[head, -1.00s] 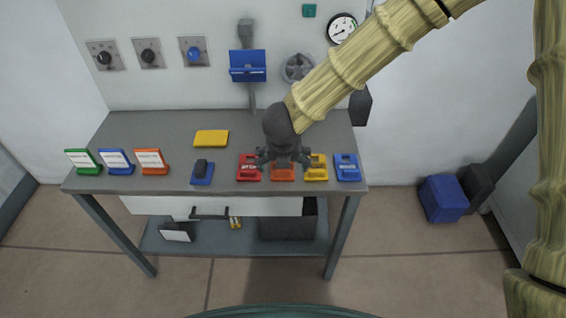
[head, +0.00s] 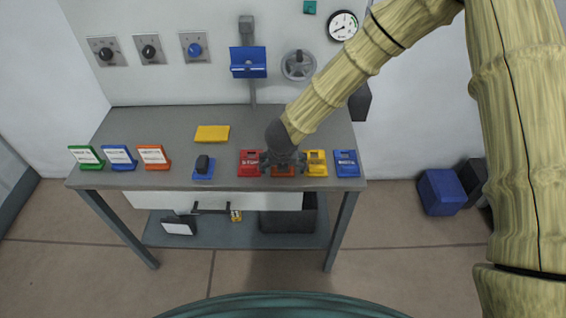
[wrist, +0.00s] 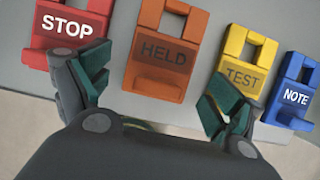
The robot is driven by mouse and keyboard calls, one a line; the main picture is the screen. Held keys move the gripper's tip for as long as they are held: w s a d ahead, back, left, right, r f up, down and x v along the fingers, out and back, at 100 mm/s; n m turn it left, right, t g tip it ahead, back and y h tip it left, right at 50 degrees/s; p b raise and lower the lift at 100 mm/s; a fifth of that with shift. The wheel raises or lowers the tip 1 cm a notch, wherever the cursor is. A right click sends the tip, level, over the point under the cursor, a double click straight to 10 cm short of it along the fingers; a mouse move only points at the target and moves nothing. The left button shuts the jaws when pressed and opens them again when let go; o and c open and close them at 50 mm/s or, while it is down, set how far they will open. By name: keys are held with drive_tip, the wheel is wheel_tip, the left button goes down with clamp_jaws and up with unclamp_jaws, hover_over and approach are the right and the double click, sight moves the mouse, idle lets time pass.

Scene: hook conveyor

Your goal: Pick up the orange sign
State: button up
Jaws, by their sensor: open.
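The orange sign (head: 284,171) marked HELD lies on the workbench between a red and a yellow sign, mostly covered by my gripper (head: 284,161) in the head view. In the wrist view the orange HELD sign (wrist: 160,58) shows whole, with a slot at its far end and a raised ledge at its near end. My gripper (wrist: 152,82) is open and empty, its fingers apart on either side of the sign's near end. I cannot tell the height left between fingertips and bench.
The red STOP sign (wrist: 65,25), yellow TEST sign (wrist: 243,60) and blue NOTE sign (wrist: 297,92) lie close beside it. Standing cards, including an orange-framed one (head: 154,157), are at the bench's left. A yellow block (head: 212,133) and a blue-based block (head: 203,167) lie mid-bench.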

drive_tip(key=shift+f, duration=0.15)
drive_tip(key=c, duration=1.1)
